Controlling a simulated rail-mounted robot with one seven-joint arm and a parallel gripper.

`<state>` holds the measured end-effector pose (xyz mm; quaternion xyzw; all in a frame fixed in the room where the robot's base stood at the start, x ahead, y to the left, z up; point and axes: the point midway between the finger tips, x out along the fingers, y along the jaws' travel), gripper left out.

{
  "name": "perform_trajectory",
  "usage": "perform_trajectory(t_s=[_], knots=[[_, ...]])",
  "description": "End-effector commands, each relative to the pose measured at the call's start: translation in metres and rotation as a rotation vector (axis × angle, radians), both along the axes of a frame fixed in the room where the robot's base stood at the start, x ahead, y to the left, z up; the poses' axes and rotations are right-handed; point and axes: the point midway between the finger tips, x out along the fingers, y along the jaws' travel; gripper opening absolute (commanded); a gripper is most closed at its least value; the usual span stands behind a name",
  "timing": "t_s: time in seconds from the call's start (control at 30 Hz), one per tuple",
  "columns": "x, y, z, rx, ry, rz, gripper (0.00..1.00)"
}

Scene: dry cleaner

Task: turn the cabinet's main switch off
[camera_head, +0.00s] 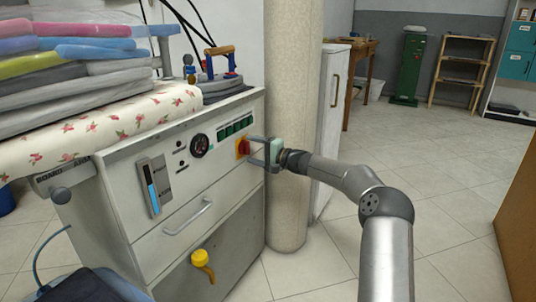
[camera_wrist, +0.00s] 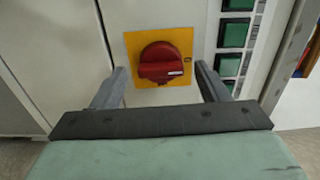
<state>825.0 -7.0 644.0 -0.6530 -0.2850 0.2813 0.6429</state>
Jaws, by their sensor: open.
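The main switch is a red rotary knob (camera_wrist: 161,64) on a yellow square plate (camera_wrist: 183,42), on the front panel of the cabinet (camera_head: 130,172). In the head view the red knob (camera_head: 243,147) shows near the panel's right edge. My gripper (camera_wrist: 158,82) is open in front of it, with one finger on each side of the knob. I see no clear contact between the fingers and the knob. In the head view my gripper (camera_head: 256,150) partly covers the switch plate.
Green buttons (camera_wrist: 234,35) stand beside the switch. A round column (camera_head: 290,60) stands close behind my gripper. Open floor lies right of my arm.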

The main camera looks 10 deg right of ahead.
Motion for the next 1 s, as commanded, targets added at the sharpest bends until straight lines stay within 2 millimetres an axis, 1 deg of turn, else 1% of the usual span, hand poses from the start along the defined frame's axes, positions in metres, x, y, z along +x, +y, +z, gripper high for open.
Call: perform_trajectory(t_s=[0.17, 0.5, 0.63, 0.8, 1.0], knots=[[-0.019, -0.023, 0.003, 0.000, 0.003, -0.005, 0.68], [-0.076, -0.084, 0.004, 0.000, 0.001, -0.005, 0.68], [-0.094, -0.103, 0.003, 0.000, 0.001, -0.004, 0.68], [-0.110, -0.119, 0.002, -0.001, 0.001, -0.002, 0.68], [-0.116, -0.125, 0.001, -0.001, -0.001, 0.000, 0.68]])
